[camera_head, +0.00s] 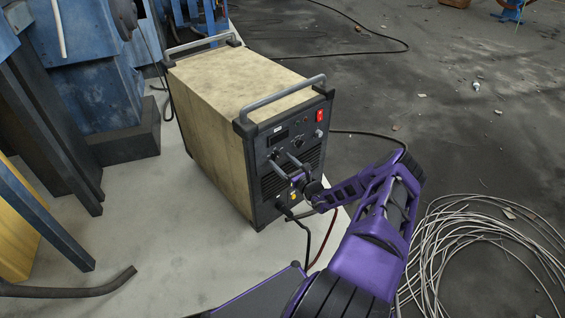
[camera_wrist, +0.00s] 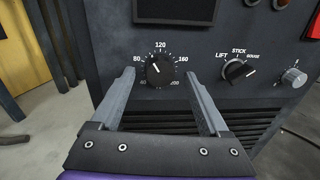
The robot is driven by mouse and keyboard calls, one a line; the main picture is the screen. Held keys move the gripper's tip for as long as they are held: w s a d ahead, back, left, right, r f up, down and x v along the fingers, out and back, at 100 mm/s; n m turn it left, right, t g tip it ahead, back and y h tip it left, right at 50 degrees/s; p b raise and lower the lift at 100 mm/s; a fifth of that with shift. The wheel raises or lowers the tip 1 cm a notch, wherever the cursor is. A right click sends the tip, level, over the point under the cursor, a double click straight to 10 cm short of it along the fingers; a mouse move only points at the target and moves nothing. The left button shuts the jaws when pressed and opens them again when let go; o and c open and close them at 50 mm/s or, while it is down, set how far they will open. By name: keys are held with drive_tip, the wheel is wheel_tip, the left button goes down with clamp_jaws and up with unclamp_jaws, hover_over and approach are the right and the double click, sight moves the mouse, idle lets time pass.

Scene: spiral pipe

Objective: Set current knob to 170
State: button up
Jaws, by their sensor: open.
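The current knob (camera_wrist: 159,71) is a round black dial on the dark front panel of the welding machine (camera_head: 207,85). In the head view my gripper (camera_head: 283,162) reaches the panel, and the knob cannot be made out clearly.
Right of the knob are a LIFT/STICK/GOUGE selector (camera_wrist: 239,71) and a silver knob (camera_wrist: 293,77). A dark display (camera_wrist: 175,9) is above, and vent slots below. A red switch (camera_head: 320,115) is at the panel's upper right. Cables hang below; coiled wire (camera_head: 470,245) lies on the floor.

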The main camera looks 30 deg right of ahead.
clamp_jaws()
drive_tip(key=shift+m, duration=0.4)
drive_tip(key=m+b, duration=0.2)
drive_tip(key=m, duration=0.2)
drive_tip(key=m+b, duration=0.1)
drive_tip(key=m, duration=0.5)
drive_tip(key=shift+m+g+y+b, duration=0.3)
drive_tip(key=shift+g+b, duration=0.05)
drive_tip(key=shift+g, duration=0.05)
drive_tip(key=m+b, duration=0.1)
drive_tip(key=m, duration=0.4)
drive_tip(key=shift+y, duration=0.3)
drive_tip(key=m+b, duration=0.1)
drive_tip(key=m, duration=0.4)
drive_tip(key=shift+d+r+y+b, duration=0.1)
drive_tip(key=shift+r+y+b, duration=0.05)
drive_tip(key=shift+y+b, duration=0.2)
